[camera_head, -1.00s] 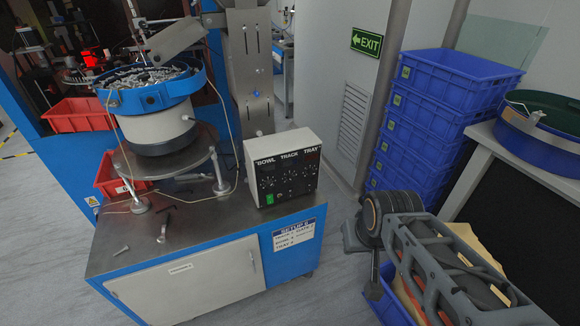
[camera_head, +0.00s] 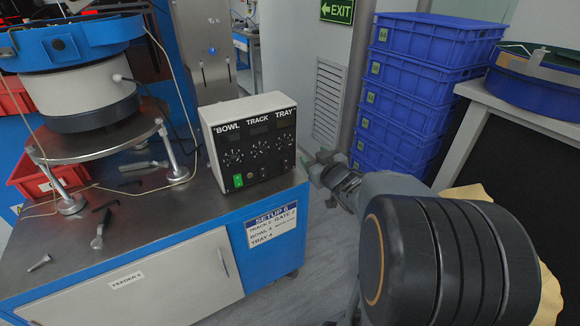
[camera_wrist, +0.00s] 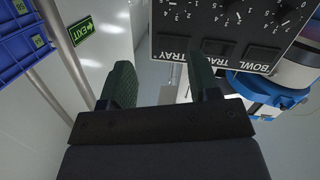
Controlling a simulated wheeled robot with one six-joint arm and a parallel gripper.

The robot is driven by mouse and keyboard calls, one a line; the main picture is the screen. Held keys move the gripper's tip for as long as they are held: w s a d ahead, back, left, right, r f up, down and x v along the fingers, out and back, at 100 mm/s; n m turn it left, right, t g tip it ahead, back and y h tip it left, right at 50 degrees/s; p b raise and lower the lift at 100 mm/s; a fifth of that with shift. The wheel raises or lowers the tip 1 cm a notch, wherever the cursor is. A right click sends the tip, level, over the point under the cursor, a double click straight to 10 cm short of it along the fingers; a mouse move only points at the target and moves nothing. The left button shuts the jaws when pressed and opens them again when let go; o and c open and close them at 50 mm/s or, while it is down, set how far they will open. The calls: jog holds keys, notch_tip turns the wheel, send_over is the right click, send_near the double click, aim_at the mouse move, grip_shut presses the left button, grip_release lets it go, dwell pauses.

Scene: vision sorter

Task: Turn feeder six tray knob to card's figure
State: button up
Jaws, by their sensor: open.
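The white control box (camera_head: 252,142) with a black face stands on the feeder's steel top, its knobs in a row under the words BOWL, TRACK and TRAY. The tray knob (camera_head: 284,141) is the rightmost; its pointer is too small to read. In the wrist view the box face (camera_wrist: 225,30) appears upside down, with the TRAY label nearest my fingers. The setup card (camera_head: 272,226) on the blue front shows SETUP 6 and TRAY 4. My gripper (camera_head: 316,164) is open and empty, right of the box and apart from it; its two dark green fingers (camera_wrist: 160,62) show in the wrist view.
A bowl feeder (camera_head: 75,70) on a round plate stands left of the box. Loose tools (camera_head: 100,228) lie on the steel top. Stacked blue crates (camera_head: 415,85) and a side table (camera_head: 500,118) stand to the right. Open floor lies before the crates.

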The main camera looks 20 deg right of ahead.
aim_at(288, 145)
jog(key=w+f+y+b, duration=0.1)
jog(key=w, duration=0.3)
jog(key=w+a+f+n+t+y+b, duration=0.1)
jog(key=w+b, duration=0.1)
jog(key=w, duration=0.2)
jog(key=w+a+f+y+b, duration=0.1)
jog(key=w, duration=0.4)
jog(key=shift+f+n+t+b, duration=0.25)
jog(key=shift+n+t+b, duration=0.05)
jog(key=shift+b, duration=0.05)
jog(key=shift+c, duration=0.4)
jog(key=c, duration=0.8)
jog(key=shift+c, duration=0.2)
jog(key=shift+n, duration=0.3)
